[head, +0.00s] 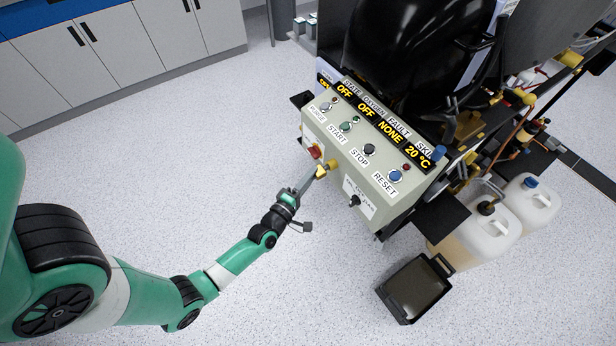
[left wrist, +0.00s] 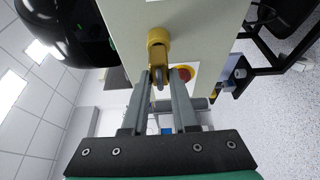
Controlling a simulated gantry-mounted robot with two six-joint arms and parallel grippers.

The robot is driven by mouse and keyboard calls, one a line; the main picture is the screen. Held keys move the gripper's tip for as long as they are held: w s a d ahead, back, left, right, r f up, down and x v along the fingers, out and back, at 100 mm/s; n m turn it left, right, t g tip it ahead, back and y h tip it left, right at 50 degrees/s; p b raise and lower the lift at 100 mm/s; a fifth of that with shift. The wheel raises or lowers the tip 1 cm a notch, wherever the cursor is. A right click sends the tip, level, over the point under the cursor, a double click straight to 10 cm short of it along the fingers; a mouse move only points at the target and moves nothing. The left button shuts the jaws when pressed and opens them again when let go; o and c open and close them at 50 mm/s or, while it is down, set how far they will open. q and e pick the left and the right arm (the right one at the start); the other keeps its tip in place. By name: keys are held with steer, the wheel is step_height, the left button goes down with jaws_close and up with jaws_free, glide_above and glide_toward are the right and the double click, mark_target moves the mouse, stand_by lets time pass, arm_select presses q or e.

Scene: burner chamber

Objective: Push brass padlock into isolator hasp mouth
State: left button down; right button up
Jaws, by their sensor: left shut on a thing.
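My left gripper (head: 311,183) reaches up to the front of the beige control box. It is shut on the brass padlock (head: 321,173), which sits at its fingertips. In the left wrist view the brass-yellow padlock (left wrist: 157,52) shows at the fingertips, with a grey metal piece below it between the fingers. The red isolator knob (head: 315,152) on its yellow plate is just above the padlock; it also shows in the left wrist view (left wrist: 182,75) behind the right-hand finger. Another brass-yellow piece (head: 333,165) is at the box face, close to the padlock. I cannot tell the hasp mouth or how far in the padlock is. My right gripper is out of view.
The control box (head: 352,188) has several push buttons on its sloped top and a black key switch (head: 354,200) to the right of my gripper. A dark open bin (head: 416,288) and white canisters (head: 490,226) stand on the right. The floor on the left is clear.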

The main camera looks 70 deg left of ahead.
arm_select(q)
steer(key=shift+w+a, duration=0.15)
steer(key=shift+w, duration=0.65)
steer(key=c, duration=0.6)
jaws_free()
steer(key=p+v, duration=0.3)
steer(key=v, duration=0.8)
steer(key=shift+s, duration=0.3)
